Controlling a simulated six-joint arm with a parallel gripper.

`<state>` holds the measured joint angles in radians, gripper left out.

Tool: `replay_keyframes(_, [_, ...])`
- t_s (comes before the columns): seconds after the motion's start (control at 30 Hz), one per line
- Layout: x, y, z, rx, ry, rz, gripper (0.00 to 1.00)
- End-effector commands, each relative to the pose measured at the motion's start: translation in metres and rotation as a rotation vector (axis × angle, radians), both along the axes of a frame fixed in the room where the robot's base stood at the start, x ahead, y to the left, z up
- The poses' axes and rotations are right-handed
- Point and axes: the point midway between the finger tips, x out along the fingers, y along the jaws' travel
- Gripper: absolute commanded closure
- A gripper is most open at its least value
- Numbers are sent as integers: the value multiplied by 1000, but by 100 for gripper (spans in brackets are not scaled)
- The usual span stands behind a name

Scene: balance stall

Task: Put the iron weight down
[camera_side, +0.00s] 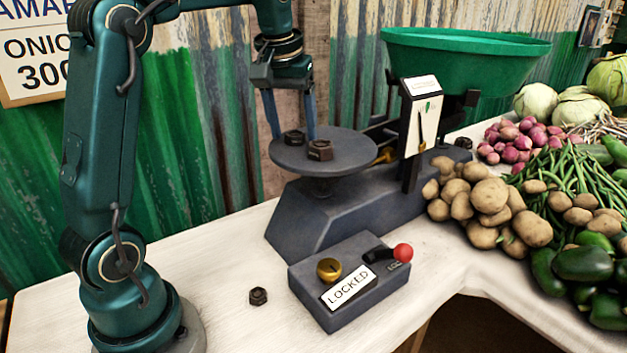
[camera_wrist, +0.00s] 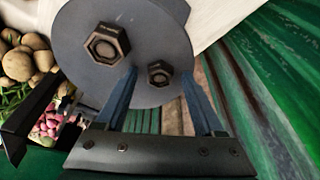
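My gripper (camera_side: 293,135) is over the round grey plate (camera_side: 283,158) of the balance, pointing down. In the wrist view its fingers (camera_wrist: 159,75) are apart, with a small dark hexagonal iron weight (camera_wrist: 159,74) between the tips and a gap on each side. That small weight also shows on the plate in the side view (camera_side: 294,138). A larger hexagonal iron weight (camera_side: 320,150) sits beside it, outside the fingers; it also shows in the wrist view (camera_wrist: 106,44). Another dark weight (camera_side: 258,296) lies on the white table (camera_side: 225,270).
The balance has a dark base (camera_side: 318,220), a dial (camera_side: 420,118) and a green pan (camera_side: 465,50) at right. Potatoes (camera_side: 490,200), onions and green vegetables fill the right. The table's left front is mostly clear.

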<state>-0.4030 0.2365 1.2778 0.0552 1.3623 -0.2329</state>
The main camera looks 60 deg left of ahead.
Motion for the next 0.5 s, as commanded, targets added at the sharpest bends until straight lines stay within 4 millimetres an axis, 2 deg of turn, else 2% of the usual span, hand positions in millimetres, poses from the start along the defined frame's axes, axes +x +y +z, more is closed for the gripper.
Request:
replay_keyframes(0.17, [0,0,7,1,-3,0,30])
replay_keyframes(0.5, [-9,-7,49,2,-5,0,30])
